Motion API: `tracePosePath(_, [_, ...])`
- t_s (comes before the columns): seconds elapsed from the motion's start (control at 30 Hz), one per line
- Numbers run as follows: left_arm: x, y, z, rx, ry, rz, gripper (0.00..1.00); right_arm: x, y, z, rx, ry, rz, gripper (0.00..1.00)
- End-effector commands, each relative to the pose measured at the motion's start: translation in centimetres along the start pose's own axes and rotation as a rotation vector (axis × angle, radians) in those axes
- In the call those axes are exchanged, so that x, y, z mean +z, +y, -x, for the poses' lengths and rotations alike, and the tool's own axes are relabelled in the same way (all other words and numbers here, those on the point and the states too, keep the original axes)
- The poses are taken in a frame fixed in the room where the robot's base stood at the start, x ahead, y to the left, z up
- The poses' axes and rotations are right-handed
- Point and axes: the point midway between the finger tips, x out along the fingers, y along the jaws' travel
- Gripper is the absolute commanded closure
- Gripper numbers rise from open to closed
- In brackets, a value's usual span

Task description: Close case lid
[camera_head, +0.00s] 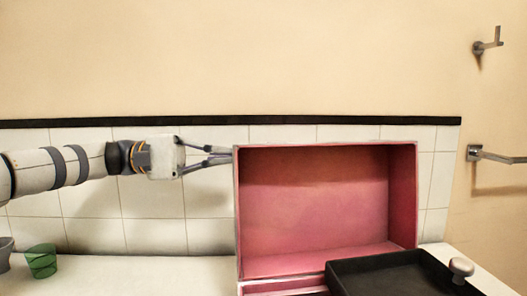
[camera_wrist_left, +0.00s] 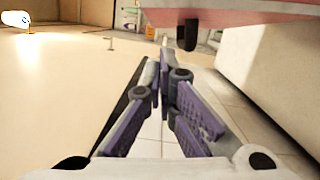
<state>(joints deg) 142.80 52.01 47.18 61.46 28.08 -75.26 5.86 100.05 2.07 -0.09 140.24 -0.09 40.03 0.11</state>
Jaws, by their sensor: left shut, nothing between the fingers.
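The pink case lid (camera_head: 315,205) stands upright and open in the head view, its hollow inside facing me. A pink strip of the case's lower part (camera_head: 285,286) shows below it; the rest is cut off or hidden. My left gripper (camera_head: 231,154) comes in from the left, shut and empty, its fingertips by the lid's upper left edge. In the left wrist view, the shut fingers (camera_wrist_left: 168,62) point forward and the pink lid edge (camera_wrist_left: 240,13) crosses the upper right. I cannot tell whether they touch. My right gripper is not in view.
A black tray-like object (camera_head: 375,268) is in front of the case at lower right, with a round knob (camera_head: 461,267) beside it. A green cup (camera_head: 41,261) and a grey cup (camera_head: 5,254) stand at left. The counter (camera_head: 150,272) between is clear. Tiled wall (camera_head: 90,215) lies behind.

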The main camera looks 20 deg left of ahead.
Motion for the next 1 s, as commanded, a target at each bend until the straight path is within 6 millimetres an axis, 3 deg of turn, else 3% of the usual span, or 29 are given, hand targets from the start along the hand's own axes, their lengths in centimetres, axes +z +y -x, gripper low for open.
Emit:
tracePosePath(0.3, [0.0,-0.2,-6.4,-0.003,-0.003,0.002,1.0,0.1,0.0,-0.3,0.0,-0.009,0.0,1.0])
tracePosePath(0.43, [0.0,-0.2,-8.2,-0.003,-0.001,0.002,1.0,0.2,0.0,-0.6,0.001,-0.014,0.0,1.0])
tracePosePath(0.6, [0.0,-0.1,-9.1,-0.001,0.0,0.001,1.0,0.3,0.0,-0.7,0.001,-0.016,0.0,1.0])
tracePosePath(1.0, [0.1,0.1,-9.2,-0.003,0.0,-0.009,1.0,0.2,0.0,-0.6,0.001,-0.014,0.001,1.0])
